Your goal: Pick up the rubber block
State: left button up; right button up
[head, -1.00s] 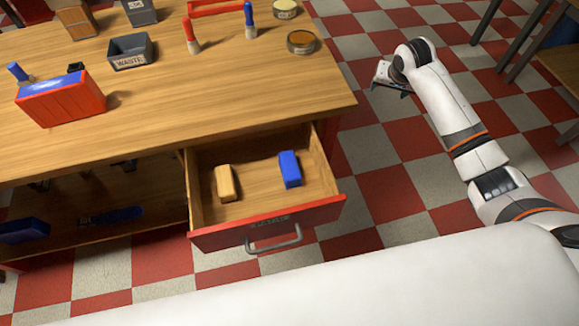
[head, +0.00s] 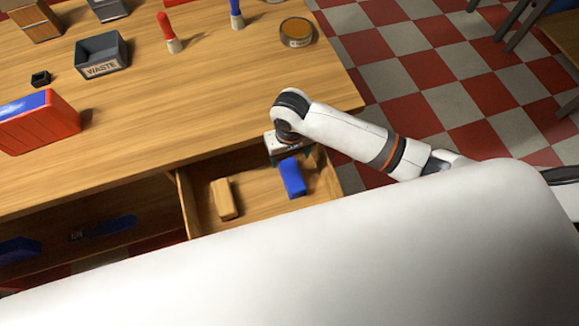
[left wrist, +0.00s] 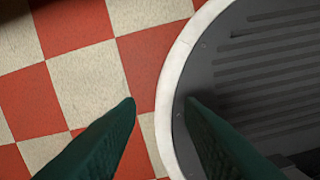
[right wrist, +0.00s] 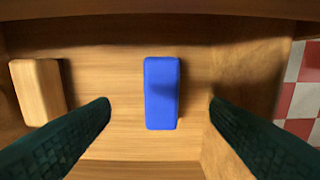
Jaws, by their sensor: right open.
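A blue block (head: 292,178), which looks like the rubber block, lies in the open drawer (head: 184,200). It also shows in the right wrist view (right wrist: 161,93), centred between the fingers. My right gripper (right wrist: 160,104) is open and empty above it, one finger to each side and apart from it. In the head view the right gripper (head: 287,148) is at the drawer's back right, its fingertips mostly hidden. My left gripper (left wrist: 160,102) shows only in the left wrist view, its fingers apart with nothing between them, above the floor and a dark ribbed round surface.
A tan block (head: 224,199) lies left of the blue one in the drawer; it shows in the right wrist view (right wrist: 38,92). The drawer walls are close around. On the table stand a waste bin (head: 101,56), a red box (head: 38,122) and a round tin (head: 296,32).

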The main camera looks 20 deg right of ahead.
send_over(292, 173)
jog(key=f, duration=0.4)
jog(key=shift+w+a+f, duration=0.1)
jog(key=shift+w+f, duration=0.1)
jog(key=shift+f, duration=0.05)
jog(key=shift+w+f, duration=0.1)
jog(key=shift+f, duration=0.5)
jog(key=f, duration=0.3)
jog(key=f+b, duration=0.1)
jog(key=shift+s+f, duration=0.2)
jog(key=shift+s, duration=0.05)
jog(key=shift+f, duration=0.35)
pick_arm(q)
jog(key=shift+s+f, duration=0.55)
jog(key=shift+s, duration=0.1)
pick_arm(e)
jog(key=c, duration=1.1)
pick_arm(q)
jog(key=shift+s, duration=0.2)
pick_arm(e)
jog(key=shift+r, duration=0.1)
jog(key=shift+c, duration=0.2)
